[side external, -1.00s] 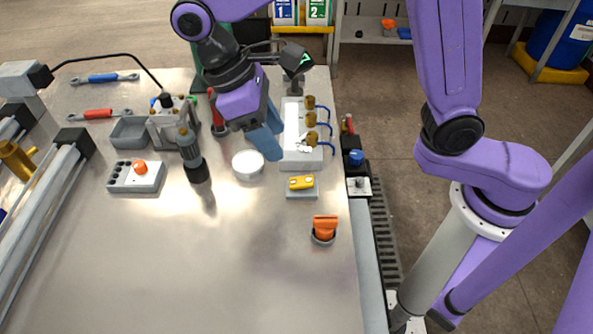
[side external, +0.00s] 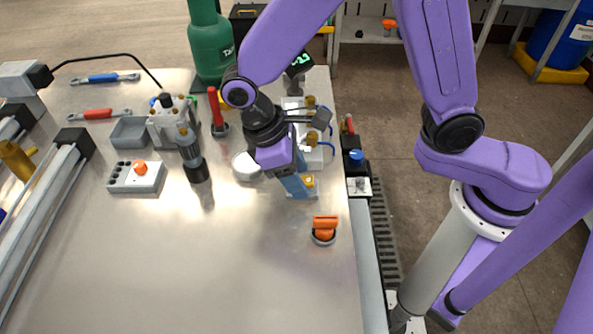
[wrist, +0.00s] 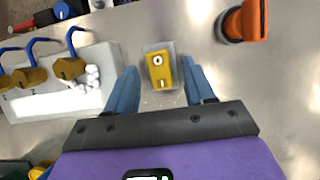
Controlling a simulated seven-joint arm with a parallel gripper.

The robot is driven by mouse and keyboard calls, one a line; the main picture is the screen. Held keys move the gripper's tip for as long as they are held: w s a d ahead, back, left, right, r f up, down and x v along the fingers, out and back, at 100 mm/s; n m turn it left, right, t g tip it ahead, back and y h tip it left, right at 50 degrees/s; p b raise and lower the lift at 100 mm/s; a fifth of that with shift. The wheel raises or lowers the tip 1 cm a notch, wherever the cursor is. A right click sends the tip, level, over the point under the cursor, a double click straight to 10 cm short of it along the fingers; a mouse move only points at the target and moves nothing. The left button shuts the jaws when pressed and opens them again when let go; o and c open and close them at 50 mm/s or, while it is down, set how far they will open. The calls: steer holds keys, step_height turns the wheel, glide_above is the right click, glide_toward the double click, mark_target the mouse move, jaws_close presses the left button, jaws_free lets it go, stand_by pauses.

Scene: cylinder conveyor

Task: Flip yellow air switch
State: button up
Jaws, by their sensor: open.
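The yellow air switch (wrist: 159,70) sits on a small grey base on the table, with a round mark and a bar mark on its top face. In the wrist view it lies just beyond and between the blue fingertips of my gripper (wrist: 162,85). The gripper is open and empty. In the side view, my gripper (side external: 297,188) is directly over the switch, and only a small part of the yellow switch (side external: 309,181) shows past the fingers. Whether the fingers touch it cannot be told.
An orange knob (side external: 324,227) stands on the table close by; it is at upper right in the wrist view (wrist: 245,20). A white round container (side external: 245,167) is left of my gripper. The front table is clear.

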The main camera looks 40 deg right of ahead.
mark_target(308, 179)
jaws_close()
steer(key=shift+s+d+r+t+y, duration=0.1)
steer(key=shift+s+d+t+y, duration=0.15)
steer(key=shift+t+y, duration=0.65)
steer(key=shift+s+d+t+y, duration=0.2)
steer(key=shift+t+y, duration=0.7)
jaws_free()
steer(key=shift+r, duration=0.1)
step_height(308, 179, up, 17)
steer(key=shift+s+d+r, duration=0.15)
steer(key=shift+s+d, duration=0.1)
